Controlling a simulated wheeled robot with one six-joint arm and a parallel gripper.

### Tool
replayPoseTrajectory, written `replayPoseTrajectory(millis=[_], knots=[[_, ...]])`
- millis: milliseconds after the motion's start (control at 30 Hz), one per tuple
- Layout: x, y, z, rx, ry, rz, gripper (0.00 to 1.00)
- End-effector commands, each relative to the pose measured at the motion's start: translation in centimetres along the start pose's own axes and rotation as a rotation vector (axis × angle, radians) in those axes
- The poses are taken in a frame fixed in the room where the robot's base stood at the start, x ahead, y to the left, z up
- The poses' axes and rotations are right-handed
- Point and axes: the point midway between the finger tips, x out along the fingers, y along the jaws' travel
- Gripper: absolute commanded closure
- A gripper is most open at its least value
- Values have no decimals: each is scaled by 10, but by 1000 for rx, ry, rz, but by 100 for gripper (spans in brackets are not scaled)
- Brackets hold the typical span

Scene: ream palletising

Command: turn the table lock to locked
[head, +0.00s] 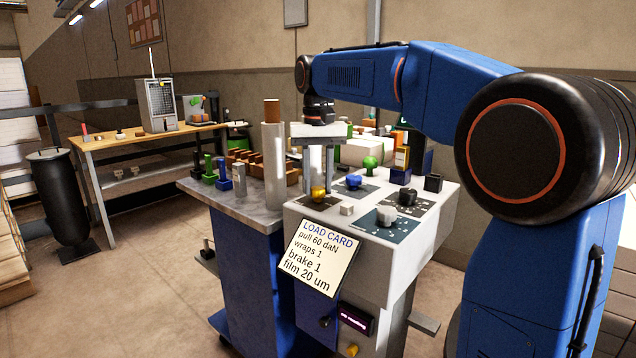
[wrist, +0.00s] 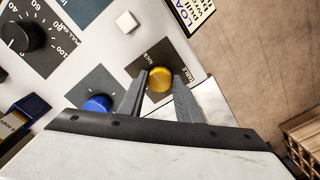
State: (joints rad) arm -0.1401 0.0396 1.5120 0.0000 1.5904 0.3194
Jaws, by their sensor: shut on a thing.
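The table lock looks to be the yellow round knob (head: 318,195) on a dark plate at the left front of the white console top. In the wrist view the yellow knob (wrist: 160,79) sits on a dark label plate with small white print, partly readable as "TABLE". My gripper (head: 317,182) points straight down over it. In the wrist view my gripper (wrist: 158,92) has one finger on each side of the knob, shut on it. The fingers and palm hide part of the plate, and I cannot tell which position the knob points to.
A white cube (head: 346,209) sits beside the yellow knob. The load card (head: 319,258) hangs in front.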

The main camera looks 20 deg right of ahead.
Motion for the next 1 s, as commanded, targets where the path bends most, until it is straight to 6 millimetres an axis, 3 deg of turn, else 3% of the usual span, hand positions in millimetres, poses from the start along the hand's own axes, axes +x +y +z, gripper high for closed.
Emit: replayPoseTrajectory(millis=[567, 600, 667, 1000], knots=[[-1, 0, 0, 33, 3, -1, 92], [-1, 0, 0, 33, 3, -1, 64], [-1, 0, 0, 33, 2, -1, 50], [-2, 0, 0, 32, 1, 0, 50]])
